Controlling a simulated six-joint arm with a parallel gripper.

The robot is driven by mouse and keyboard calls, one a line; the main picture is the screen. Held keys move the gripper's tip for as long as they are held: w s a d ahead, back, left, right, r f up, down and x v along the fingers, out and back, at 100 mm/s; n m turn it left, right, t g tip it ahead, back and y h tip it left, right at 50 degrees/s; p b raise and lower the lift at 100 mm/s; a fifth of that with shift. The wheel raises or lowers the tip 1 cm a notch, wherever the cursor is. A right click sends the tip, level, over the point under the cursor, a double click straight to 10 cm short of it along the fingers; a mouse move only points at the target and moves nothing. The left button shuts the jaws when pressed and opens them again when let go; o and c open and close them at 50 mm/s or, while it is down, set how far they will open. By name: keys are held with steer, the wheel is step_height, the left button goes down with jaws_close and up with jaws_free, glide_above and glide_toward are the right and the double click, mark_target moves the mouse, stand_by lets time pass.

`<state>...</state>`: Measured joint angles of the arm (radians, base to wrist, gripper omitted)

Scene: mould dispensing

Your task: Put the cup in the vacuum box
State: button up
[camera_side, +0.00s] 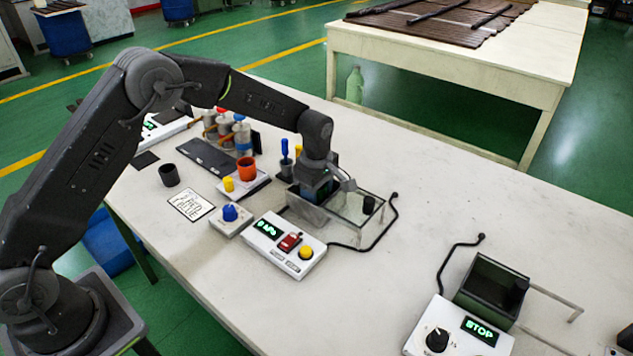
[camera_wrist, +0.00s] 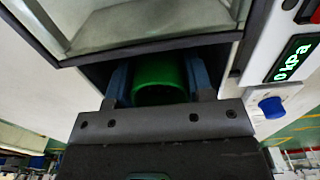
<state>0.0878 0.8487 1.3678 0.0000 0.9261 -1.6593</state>
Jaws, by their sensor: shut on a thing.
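A green cup (camera_wrist: 158,80) is held between the blue fingers of my gripper (camera_wrist: 160,85) in the wrist view. In the side view my gripper (camera_side: 318,190) points down at the left end of the vacuum box (camera_side: 349,223), an open-looking grey box with metal edges. The box also fills the top of the wrist view (camera_wrist: 145,42), its rim just past the cup. The cup is mostly hidden by my gripper in the side view. I cannot tell whether the cup is below the rim. A black knob (camera_side: 368,204) sits at the box's right end.
A white control unit (camera_side: 283,246) with a kPa display stands in front of the box. A dark cable (camera_side: 372,245) curls to its right. A dark open-topped box (camera_side: 490,291) and STOP unit (camera_side: 458,334) stand at lower right.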

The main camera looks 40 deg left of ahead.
steer(key=shift+f, duration=0.45)
steer(key=shift+f, duration=0.3)
stand_by(0.6)
steer(key=o, duration=1)
steer(key=shift+c, duration=0.2)
steer(key=shift+r, duration=3.55)
